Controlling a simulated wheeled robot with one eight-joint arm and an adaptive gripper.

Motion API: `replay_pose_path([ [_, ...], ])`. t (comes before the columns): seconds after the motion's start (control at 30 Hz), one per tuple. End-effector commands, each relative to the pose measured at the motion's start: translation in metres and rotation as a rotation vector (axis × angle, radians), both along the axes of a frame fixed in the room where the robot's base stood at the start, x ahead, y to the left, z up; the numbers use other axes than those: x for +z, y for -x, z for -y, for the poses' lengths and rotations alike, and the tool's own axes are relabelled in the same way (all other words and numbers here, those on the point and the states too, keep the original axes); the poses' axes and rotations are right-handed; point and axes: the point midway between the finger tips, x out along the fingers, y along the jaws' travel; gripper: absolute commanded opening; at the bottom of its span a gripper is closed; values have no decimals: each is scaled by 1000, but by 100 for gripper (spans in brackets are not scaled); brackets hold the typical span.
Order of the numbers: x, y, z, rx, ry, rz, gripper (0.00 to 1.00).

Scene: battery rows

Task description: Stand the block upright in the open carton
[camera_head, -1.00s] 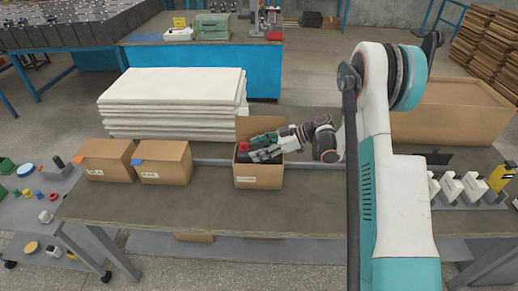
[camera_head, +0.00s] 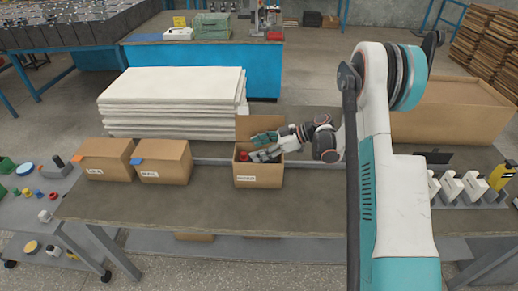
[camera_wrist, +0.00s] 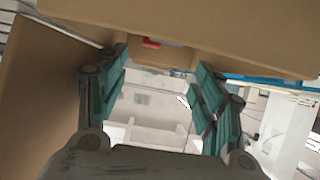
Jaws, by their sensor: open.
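The open carton (camera_head: 270,177) stands on the workbench with its back flap raised. The block shows in the head view as a small red top (camera_head: 243,156) inside the carton at its left. The front wall hides its lower part, so I cannot tell its exact tilt. My gripper (camera_head: 256,147) is at the carton's mouth, reaching in from the right, with its jaws spread. In the wrist view my gripper (camera_wrist: 157,80) has its teal fingers wide apart, with nothing clearly held between them. Brown cardboard fills the top and left there, with a small red patch (camera_wrist: 151,43) at an edge.
Two closed cartons (camera_head: 106,160) (camera_head: 165,162) stand to the left on the bench. A stack of white boards (camera_head: 170,100) lies behind them. A large brown box (camera_head: 450,112) is at right. The bench front (camera_head: 210,208) is clear.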

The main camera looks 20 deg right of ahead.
Motion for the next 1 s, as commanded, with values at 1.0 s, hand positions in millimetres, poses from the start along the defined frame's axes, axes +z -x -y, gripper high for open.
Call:
replay_pose_path([
  [1.0,40,21,65,0,0,0,62],
])
